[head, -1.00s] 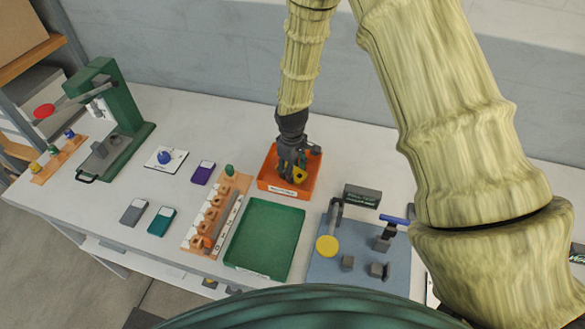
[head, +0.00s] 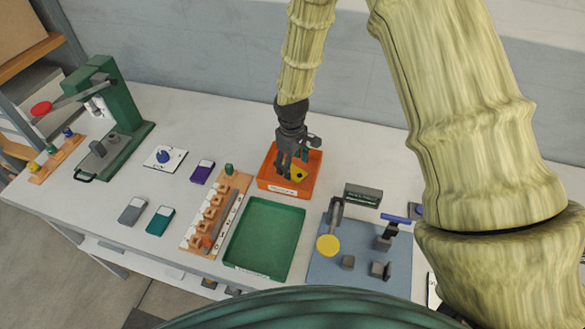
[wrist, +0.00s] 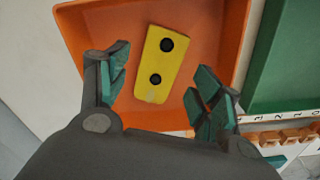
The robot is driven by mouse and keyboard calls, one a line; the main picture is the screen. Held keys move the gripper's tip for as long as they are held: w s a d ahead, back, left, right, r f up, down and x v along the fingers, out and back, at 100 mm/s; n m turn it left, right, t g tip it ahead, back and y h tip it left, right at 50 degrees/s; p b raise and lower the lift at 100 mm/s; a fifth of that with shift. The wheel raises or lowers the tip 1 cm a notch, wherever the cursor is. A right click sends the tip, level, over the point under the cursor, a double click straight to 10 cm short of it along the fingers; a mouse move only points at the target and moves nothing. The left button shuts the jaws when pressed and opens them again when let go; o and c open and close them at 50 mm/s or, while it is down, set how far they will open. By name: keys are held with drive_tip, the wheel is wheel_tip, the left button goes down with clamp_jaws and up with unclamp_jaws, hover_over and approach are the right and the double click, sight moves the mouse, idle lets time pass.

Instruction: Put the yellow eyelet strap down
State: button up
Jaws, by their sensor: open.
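The yellow eyelet strap (wrist: 160,62) has two dark holes. It is in the orange tray (wrist: 214,22) in the wrist view, lying at a slight tilt between my fingers with gaps on both sides. In the head view the strap (head: 298,173) shows just beside my fingertips inside the orange tray (head: 275,187). My gripper (head: 290,170) points down over the tray. In the wrist view my gripper (wrist: 160,88) is open, with its green pads apart and nothing between them touching the strap.
An empty green tray (head: 264,238) stands in front of the orange tray. A wooden rack (head: 212,218) is to its left and a blue fixture board (head: 335,268) to its right. The green press (head: 118,105) stands at the far left.

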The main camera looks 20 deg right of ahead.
wheel_tip(320, 180, up, 9)
drive_tip(key=b, duration=0.2)
drive_tip(key=shift+r+b, duration=0.2)
drive_tip(key=shift+b, duration=0.15)
idle(0.5)
